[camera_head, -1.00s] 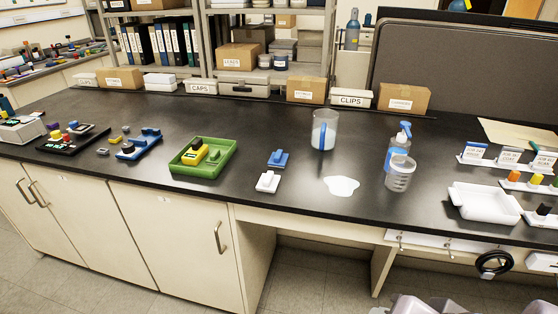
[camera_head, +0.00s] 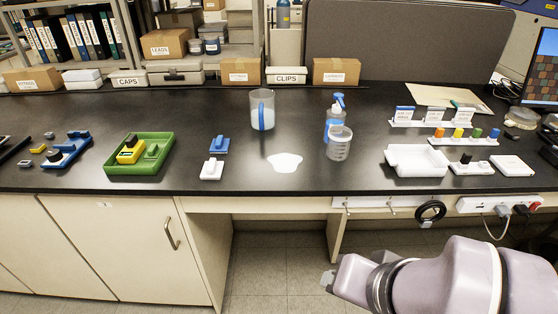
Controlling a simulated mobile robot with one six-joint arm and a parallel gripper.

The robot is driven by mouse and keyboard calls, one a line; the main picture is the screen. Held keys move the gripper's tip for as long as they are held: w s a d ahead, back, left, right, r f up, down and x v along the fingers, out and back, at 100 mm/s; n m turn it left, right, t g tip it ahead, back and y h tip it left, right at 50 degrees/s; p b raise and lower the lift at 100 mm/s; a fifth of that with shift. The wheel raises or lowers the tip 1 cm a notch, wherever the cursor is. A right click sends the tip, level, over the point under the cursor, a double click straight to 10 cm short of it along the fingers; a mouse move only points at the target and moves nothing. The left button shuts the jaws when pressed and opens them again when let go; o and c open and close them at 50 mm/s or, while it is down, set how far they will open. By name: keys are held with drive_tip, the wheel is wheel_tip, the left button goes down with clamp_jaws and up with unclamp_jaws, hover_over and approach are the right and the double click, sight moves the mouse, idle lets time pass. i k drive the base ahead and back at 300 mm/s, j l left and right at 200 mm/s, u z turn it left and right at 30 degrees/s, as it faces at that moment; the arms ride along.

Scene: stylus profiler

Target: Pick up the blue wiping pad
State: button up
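The blue wiping pad (camera_head: 219,145) lies on the black bench top, with a small raised grip on it. A similar white pad (camera_head: 212,169) lies just in front of it, close by. A white puddle (camera_head: 285,162) is on the bench to the right of the pads. My arm shows at the lower right, in front of the bench and below its top. My gripper is not clearly visible; only a small pale part shows at the arm's left end, well away from the blue pad.
A pitcher (camera_head: 262,110) stands behind the puddle. A blue spray bottle (camera_head: 334,117) and a clear beaker (camera_head: 339,143) stand right of it. A green tray (camera_head: 165,165) is to the left, a white tray (camera_head: 416,161) to the right. The bench's front edge near the pads is clear.

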sight(220, 145)
drive_tip(key=i+j, duration=0.5)
drive_tip(key=i, duration=0.15)
drive_tip(key=i+j, duration=0.45)
drive_tip(key=i, duration=0.2)
drive_tip(key=j+u, duration=0.05)
